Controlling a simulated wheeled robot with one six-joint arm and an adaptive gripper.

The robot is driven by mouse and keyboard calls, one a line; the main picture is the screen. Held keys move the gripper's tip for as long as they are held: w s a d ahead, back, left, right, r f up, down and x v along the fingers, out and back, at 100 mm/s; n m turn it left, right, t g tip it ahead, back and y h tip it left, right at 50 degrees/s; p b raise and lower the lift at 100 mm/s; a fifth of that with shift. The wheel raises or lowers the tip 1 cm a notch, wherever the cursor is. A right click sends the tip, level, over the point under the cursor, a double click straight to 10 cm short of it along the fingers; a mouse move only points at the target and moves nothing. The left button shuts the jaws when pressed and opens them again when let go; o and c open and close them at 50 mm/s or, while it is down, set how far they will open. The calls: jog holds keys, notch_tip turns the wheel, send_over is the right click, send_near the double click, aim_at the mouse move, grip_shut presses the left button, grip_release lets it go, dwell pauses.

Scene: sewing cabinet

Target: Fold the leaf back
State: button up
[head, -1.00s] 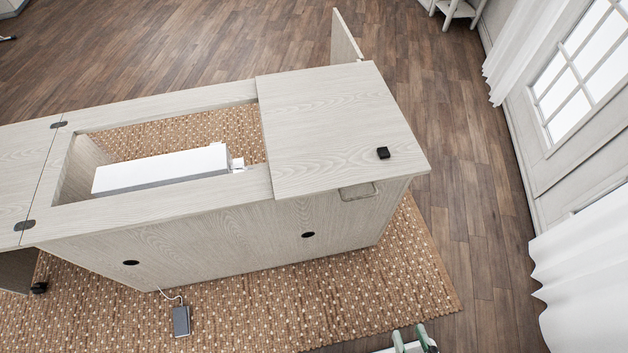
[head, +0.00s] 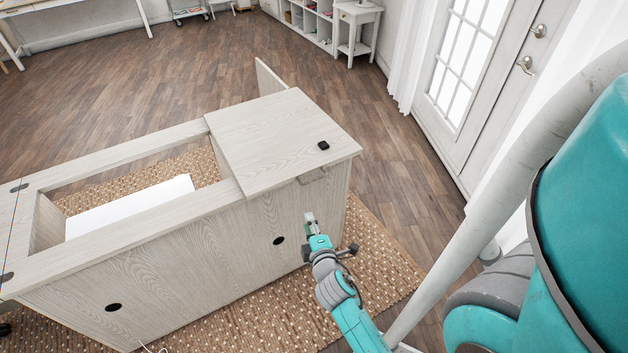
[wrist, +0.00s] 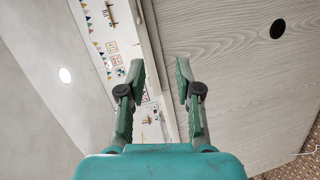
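The pale wood sewing cabinet (head: 190,260) stands in the middle of the head view. A flat leaf (head: 6,228) lies level at its left end, joined by two dark hinges (head: 18,187), and runs out of the picture. A raised flat panel (head: 275,135) covers the right part of the top, with a small black block (head: 323,145) on it. My gripper (head: 310,220) is in front of the cabinet's front face, below the panel's front edge. The wrist view shows its two fingers (wrist: 160,66) apart with nothing between them; the front face fills the right side.
A thin upright panel (head: 270,78) stands at the back right end. The cabinet stands on a woven rug (head: 380,255). A door (head: 465,60) and curtains are at right.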

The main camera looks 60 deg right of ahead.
jog(key=g+h, duration=0.2)
send_near(315, 180)
jog(key=a, duration=0.1)
jog(key=x, duration=1.1)
jog(key=shift+s+d, duration=0.2)
jog(key=shift+d, duration=0.1)
grip_shut()
